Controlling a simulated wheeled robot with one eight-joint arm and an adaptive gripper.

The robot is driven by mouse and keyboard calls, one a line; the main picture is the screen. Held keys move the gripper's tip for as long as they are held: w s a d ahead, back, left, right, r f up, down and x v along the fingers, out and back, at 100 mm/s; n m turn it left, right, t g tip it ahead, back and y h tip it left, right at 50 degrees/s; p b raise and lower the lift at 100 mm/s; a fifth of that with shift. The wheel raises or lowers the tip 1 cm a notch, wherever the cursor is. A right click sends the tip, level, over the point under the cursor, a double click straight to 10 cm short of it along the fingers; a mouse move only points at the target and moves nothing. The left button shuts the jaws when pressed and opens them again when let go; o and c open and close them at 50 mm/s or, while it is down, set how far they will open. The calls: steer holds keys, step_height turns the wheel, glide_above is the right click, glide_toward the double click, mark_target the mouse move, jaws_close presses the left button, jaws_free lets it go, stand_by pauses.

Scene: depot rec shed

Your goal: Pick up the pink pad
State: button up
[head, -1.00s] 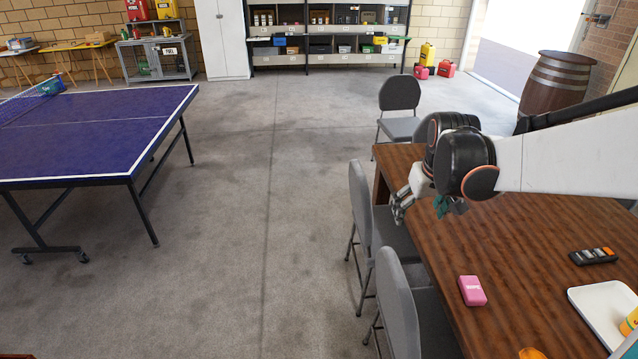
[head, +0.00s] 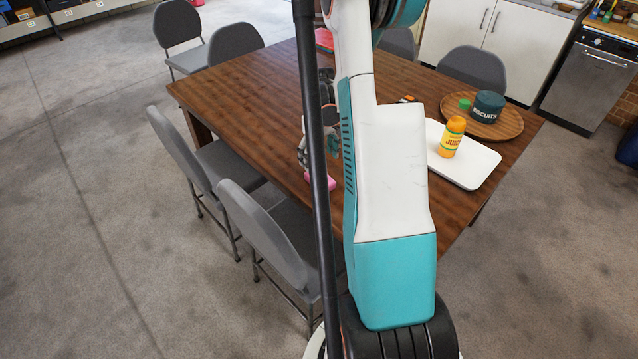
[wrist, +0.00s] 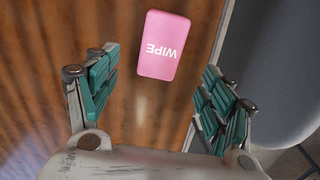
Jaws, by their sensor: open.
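The pink pad (wrist: 162,46) lies flat on the wooden table near its edge, with the word WIPE on it, in the wrist view. My gripper (wrist: 153,92) is open and empty, its teal-lined fingers spread to the left and right, with the pad ahead of them and between their lines. In the head view the pad (head: 331,182) shows only in part at the table's near left edge, partly hidden by my arm. My gripper (head: 318,160) is just above it there, also partly hidden by my arm.
The wooden table (head: 255,90) also bears a white tray (head: 480,172), an orange juice bottle (head: 452,138), and a round wooden board (head: 508,130) with a dark biscuit tin (head: 487,106). Grey chairs (head: 262,235) stand close along the table's left side.

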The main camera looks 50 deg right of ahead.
mark_target(320, 177)
steer(key=f+b, duration=0.1)
steer(key=f, duration=0.3)
steer(key=f+b, duration=0.2)
steer(key=f, duration=0.3)
steer(key=shift+s+a, duration=0.1)
steer(key=shift+s, duration=0.1)
steer(key=shift+r, duration=0.1)
steer(key=c, duration=1.1)
